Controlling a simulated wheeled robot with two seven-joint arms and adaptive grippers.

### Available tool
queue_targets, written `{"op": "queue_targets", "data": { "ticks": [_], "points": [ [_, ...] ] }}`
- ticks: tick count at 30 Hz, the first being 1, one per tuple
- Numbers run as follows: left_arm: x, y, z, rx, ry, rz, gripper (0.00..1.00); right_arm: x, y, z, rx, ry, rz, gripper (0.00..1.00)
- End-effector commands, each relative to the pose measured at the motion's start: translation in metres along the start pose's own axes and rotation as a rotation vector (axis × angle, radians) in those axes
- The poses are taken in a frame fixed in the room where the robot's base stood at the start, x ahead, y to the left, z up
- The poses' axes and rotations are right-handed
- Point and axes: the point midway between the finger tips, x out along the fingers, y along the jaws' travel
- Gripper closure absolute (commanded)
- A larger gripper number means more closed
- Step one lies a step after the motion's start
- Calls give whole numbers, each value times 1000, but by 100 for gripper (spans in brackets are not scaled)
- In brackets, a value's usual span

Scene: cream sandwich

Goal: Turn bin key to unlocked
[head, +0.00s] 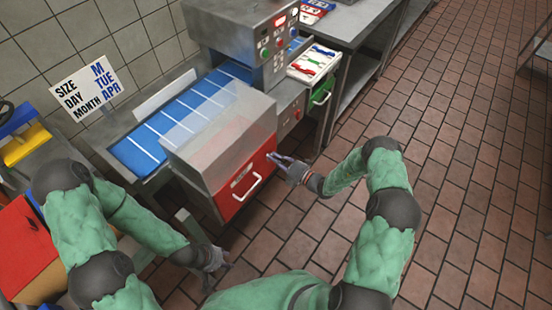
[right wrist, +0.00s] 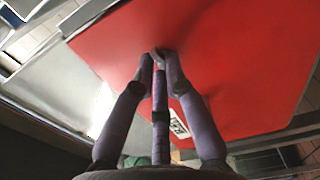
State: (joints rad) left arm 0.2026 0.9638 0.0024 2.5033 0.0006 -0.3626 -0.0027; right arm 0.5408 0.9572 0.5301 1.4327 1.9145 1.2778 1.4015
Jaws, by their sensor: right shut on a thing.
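The bin is a red-fronted drawer (head: 240,183) with a white handle (head: 247,188), set in a grey metal cabinet. My right gripper (head: 272,157) is at the upper right of the red front. In the right wrist view, its fingers come together against the red panel (right wrist: 225,60), shut on the small grey bin key (right wrist: 160,51). The fingertips hide most of the key, so I cannot tell which way it is turned. My left gripper (head: 222,274) hangs low in front of the cabinet, with its fingers apart and nothing between them.
A blue conveyor (head: 140,152) with white stripes runs behind the cabinet, under a control box (head: 268,45) with buttons. A green-fronted drawer (head: 321,98) and a tray of coloured items (head: 314,62) are to the right. The tiled floor (head: 450,190) on the right is clear.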

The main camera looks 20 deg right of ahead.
Motion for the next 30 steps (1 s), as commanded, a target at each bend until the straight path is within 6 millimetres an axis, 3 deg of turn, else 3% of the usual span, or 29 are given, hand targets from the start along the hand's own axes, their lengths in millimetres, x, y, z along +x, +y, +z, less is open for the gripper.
{"op": "queue_targets", "data": {
  "ticks": [17, 18, 20, 30],
  "points": [
    [0, 0, 0, 0, 0, 0, 60, 0, -1, 0, 31, -1, -2, 100],
    [0, 0, 0, 0, 0, 0, 60, 0, -1, 0, 31, -1, -2, 76],
    [0, 0, 0, 0, 0, 0, 60, 0, -1, 0, 31, -1, -2, 63],
    [0, 0, 0, 0, 0, 0, 60, -1, 0, 0, 30, -1, -1, 63]
  ]
}}
